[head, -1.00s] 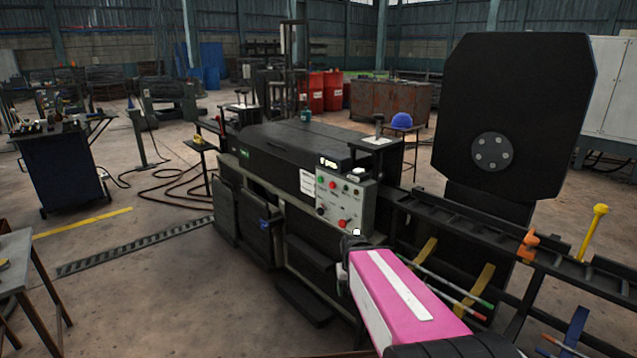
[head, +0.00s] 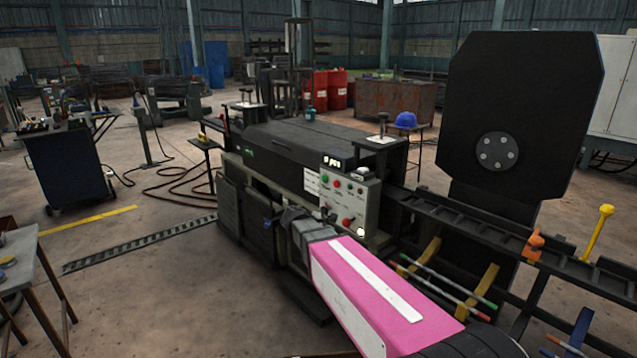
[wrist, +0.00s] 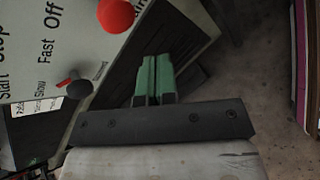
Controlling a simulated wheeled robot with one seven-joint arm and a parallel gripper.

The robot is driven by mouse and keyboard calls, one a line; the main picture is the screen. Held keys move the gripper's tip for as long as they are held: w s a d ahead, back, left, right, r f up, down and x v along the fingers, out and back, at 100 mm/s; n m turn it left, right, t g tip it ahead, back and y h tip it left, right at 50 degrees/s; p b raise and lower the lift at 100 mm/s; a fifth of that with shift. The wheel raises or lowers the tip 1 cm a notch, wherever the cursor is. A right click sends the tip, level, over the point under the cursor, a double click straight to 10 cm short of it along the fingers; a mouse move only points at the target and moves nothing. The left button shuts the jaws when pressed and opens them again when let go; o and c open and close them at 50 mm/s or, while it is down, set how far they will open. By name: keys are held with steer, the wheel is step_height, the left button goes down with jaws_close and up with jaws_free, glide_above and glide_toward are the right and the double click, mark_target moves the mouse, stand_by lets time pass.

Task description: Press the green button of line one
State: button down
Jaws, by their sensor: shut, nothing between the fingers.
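The grey control box (head: 352,205) stands at the near end of the machine. On its face, a small green button (head: 324,180) sits at the upper left with a red button (head: 337,184) beside it. A larger red knob (head: 346,222) is lower down; a red round knob (wrist: 115,14) and a black knob (wrist: 78,89) show in the wrist view. My gripper (wrist: 153,62) has its green fingers together, empty, beside the panel's edge and apart from the buttons. "Start" and "Stop" lettering shows at the wrist view's left; the green button is not clearly seen there.
A dark machine cover (head: 285,150) lies behind the box. A rail with an orange clamp (head: 535,245) and a yellow handle (head: 597,232) runs to the right. A large black plate (head: 525,110) stands behind it. Open floor (head: 150,285) lies to the left.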

mark_target(323, 179)
steer(key=w+a+r+n+t+h, duration=0.2)
steer(key=w+a+r+n+t, duration=0.1)
steer(key=a+r, duration=0.3)
steer(key=w+a+r+n+t+h, duration=0.2)
steer(key=w+a+r+n+t, duration=0.1)
steer(key=a+r+n, duration=0.3)
steer(key=shift+w+a+r+h, duration=0.3)
steer(key=shift+w+a+r, duration=0.45)
steer(key=shift+w+a, duration=0.25)
steer(key=x, duration=1.3)
steer(key=shift+w+d, duration=0.25)
steer(key=shift+d, duration=0.1)
